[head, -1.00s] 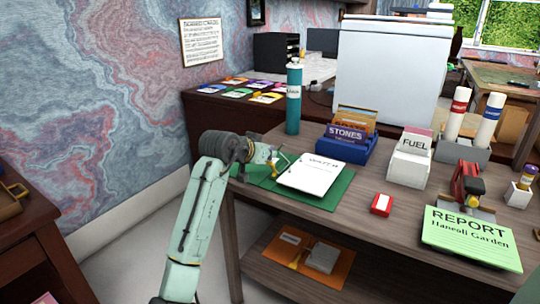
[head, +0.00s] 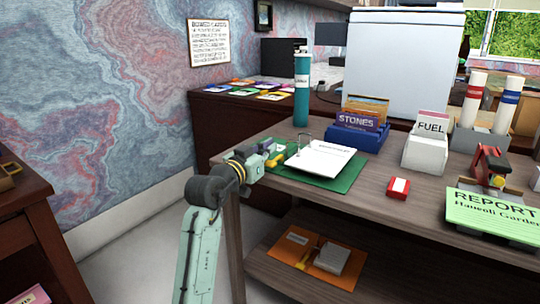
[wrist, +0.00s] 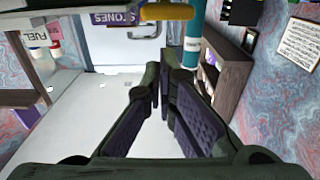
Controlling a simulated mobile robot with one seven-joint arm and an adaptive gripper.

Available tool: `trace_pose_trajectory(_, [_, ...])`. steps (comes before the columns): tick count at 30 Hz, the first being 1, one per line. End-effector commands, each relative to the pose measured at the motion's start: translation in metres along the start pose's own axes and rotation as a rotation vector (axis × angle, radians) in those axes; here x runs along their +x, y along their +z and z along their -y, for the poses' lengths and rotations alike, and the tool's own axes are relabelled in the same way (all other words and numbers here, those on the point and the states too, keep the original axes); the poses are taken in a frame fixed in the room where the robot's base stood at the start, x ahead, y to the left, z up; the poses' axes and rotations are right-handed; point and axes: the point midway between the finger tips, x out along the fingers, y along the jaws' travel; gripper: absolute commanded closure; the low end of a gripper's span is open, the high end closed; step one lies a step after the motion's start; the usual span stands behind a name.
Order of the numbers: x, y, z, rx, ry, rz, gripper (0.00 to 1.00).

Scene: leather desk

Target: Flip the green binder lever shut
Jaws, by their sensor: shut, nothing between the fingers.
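The green binder (head: 345,183) lies open on the desk, with white paper (head: 325,158) on its right part. A metal ring (head: 304,142) stands up at the paper's left edge. My gripper (head: 278,159) is over the binder's left end, left of the ring, and hides much of that part. In the wrist view my gripper's fingers (wrist: 163,92) are together, with nothing between them. A yellow bar (wrist: 167,12) crosses the top of that view, apart from the fingertips; it may be the lever's handle. The lever's position and any contact cannot be told.
A teal bottle (head: 301,92) stands behind the binder. A blue card box (head: 357,137), a white FUEL box (head: 426,150) and a small red box (head: 398,188) are to the right. An orange binder (head: 300,250) lies on the lower shelf. Open floor shows left of the desk.

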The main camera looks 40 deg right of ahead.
Motion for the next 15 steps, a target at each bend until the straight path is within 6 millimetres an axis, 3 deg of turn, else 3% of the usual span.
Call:
trace_pose_trajectory(5, [0.003, -0.012, -0.001, 0.0, 0.0, 0.002, 1.0])
trace_pose_trajectory(11, [0.011, -0.05, -0.007, 0.0, -0.001, -0.001, 1.0])
trace_pose_trajectory(12, [-0.001, -0.033, -0.004, -0.004, -0.005, 0.0, 1.0])
trace_pose_trajectory(15, [-0.026, -0.024, -0.004, -0.002, -0.006, -0.001, 1.0])
